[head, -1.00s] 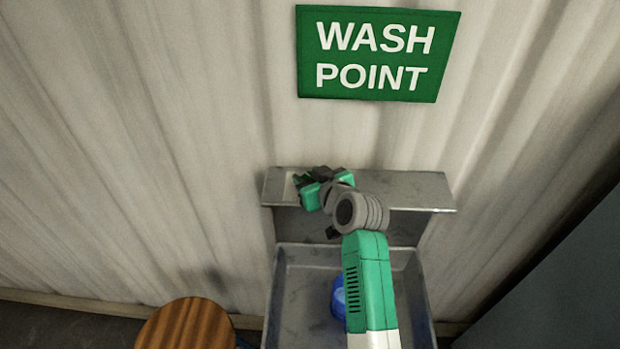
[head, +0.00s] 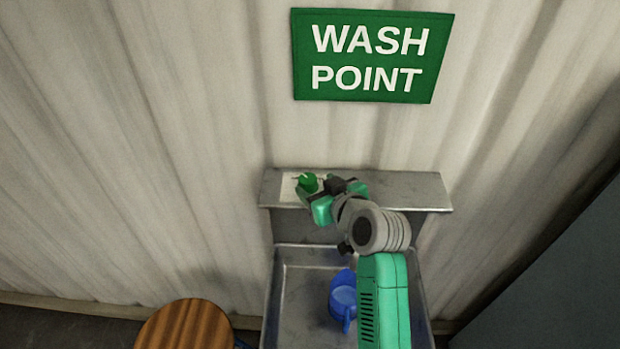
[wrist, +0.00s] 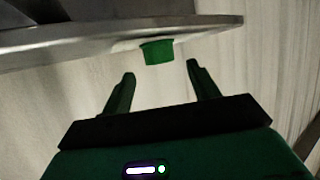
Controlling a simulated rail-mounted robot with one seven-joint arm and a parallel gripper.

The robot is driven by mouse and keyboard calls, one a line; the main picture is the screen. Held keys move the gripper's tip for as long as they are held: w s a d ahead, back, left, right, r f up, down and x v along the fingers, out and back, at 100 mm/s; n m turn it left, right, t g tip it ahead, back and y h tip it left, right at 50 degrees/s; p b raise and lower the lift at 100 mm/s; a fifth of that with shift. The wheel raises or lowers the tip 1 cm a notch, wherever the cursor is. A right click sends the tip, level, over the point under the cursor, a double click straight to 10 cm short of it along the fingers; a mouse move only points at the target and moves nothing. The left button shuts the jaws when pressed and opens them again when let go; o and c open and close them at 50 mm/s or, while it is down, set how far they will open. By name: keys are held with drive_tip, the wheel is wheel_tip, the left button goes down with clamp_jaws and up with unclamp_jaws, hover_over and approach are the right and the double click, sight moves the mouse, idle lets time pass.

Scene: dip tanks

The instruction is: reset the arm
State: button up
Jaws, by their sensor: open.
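My gripper (head: 336,190) is over the left part of the grey metal shelf, and my arm reaches up to it from below. In the wrist view my gripper (wrist: 162,78) has its two fingers spread, with nothing between them. A small green object (head: 307,183) stands on a white patch (head: 288,187) at the shelf's left end, just left of my gripper. It also shows in the wrist view (wrist: 157,52), beyond the fingertips and apart from them. Its full shape is partly hidden in the head view.
The shelf (head: 415,192) sits against the corrugated wall, above a metal basin (head: 290,300). A blue jug (head: 343,297) stands in the basin, partly behind my arm. A round wooden stool top (head: 185,327) is at lower left. A green WASH POINT sign (head: 372,55) hangs above.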

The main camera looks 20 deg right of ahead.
drive_tip(key=shift+v, duration=0.75)
drive_tip(key=s+a+r+t, duration=0.3)
drive_tip(key=a+r, duration=0.4)
drive_tip(key=r, duration=0.4)
drive_tip(key=s+a+r+t, duration=0.2)
drive_tip(key=a+r, duration=0.5)
drive_tip(key=r, duration=0.4)
drive_tip(key=s+a+r+m+t+h, duration=0.1)
drive_tip(key=s+a+r+t, duration=0.25)
drive_tip(key=s+r, duration=0.5)
drive_tip(key=s+a+r+t, duration=0.3)
drive_tip(key=s+a+r, duration=0.2)
drive_tip(key=s+r, duration=0.4)
wheel_tip(320, 180, up, 19)
drive_tip(key=p, duration=2.1)
drive_tip(key=shift+w+d+r, duration=0.2)
drive_tip(key=shift+w, duration=0.1)
